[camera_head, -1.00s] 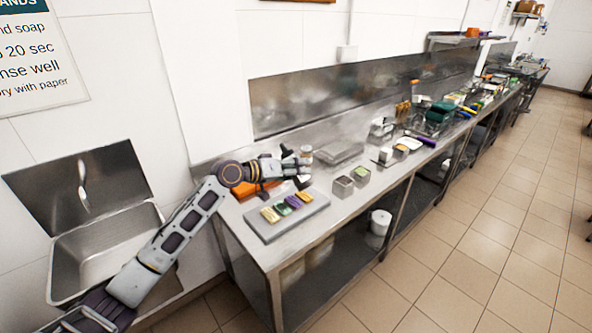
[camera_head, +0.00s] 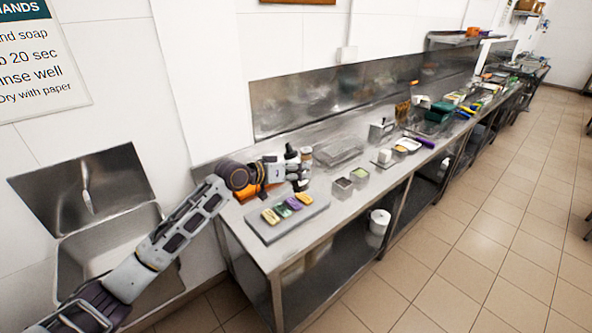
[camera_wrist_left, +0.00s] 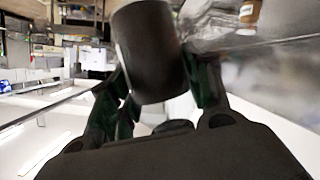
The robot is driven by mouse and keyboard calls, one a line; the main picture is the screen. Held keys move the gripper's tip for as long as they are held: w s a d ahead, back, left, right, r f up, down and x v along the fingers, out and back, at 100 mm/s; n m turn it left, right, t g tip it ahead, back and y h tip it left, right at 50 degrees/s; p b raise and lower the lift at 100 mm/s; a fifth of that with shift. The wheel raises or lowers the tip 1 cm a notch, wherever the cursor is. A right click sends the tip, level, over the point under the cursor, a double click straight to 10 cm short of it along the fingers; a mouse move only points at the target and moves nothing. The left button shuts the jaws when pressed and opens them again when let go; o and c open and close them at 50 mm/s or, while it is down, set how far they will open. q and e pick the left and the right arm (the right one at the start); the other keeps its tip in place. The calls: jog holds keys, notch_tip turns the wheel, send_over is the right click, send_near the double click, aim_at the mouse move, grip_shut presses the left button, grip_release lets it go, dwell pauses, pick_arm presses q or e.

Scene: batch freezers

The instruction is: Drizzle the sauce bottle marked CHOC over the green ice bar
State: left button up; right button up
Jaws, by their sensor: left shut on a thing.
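My left gripper (camera_head: 298,172) is over the steel counter, behind the tray of bars. It is shut on a dark bottle (camera_head: 290,152), whose black top shows above the fingers. In the left wrist view the bottle (camera_wrist_left: 152,50) is a dark cylinder between the fingers (camera_wrist_left: 160,90); no marking on it is readable. The green ice bar (camera_head: 282,210) lies on a grey tray (camera_head: 262,235), between a yellow bar (camera_head: 269,216) and a purple bar (camera_head: 293,203). Another yellow bar (camera_head: 304,198) lies at the right end. The gripper is apart from the green bar. My right gripper is out of view.
A small brown jar (camera_head: 306,154) stands just behind the gripper. An orange item (camera_head: 250,191) is partly hidden by my left arm. Small metal containers (camera_head: 343,184) stand right of the tray. A sink (camera_head: 105,245) is at the left. Counter front right of the tray is clear.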

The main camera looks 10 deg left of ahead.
pick_arm(q)
jog(key=shift+r+m+t+y+p, duration=0.3)
jog(key=shift+r+m+y+p, duration=0.3)
jog(key=shift+m+p, duration=0.55)
jog(key=shift+m+y, duration=0.3)
jog(key=shift+m, duration=0.05)
jog(key=s+d, duration=0.3)
jog(key=s, duration=1.1)
jog(key=shift+s, duration=0.4)
jog(key=shift+w+t, duration=0.1)
jog(key=shift+t, duration=0.2)
dwell(0.6)
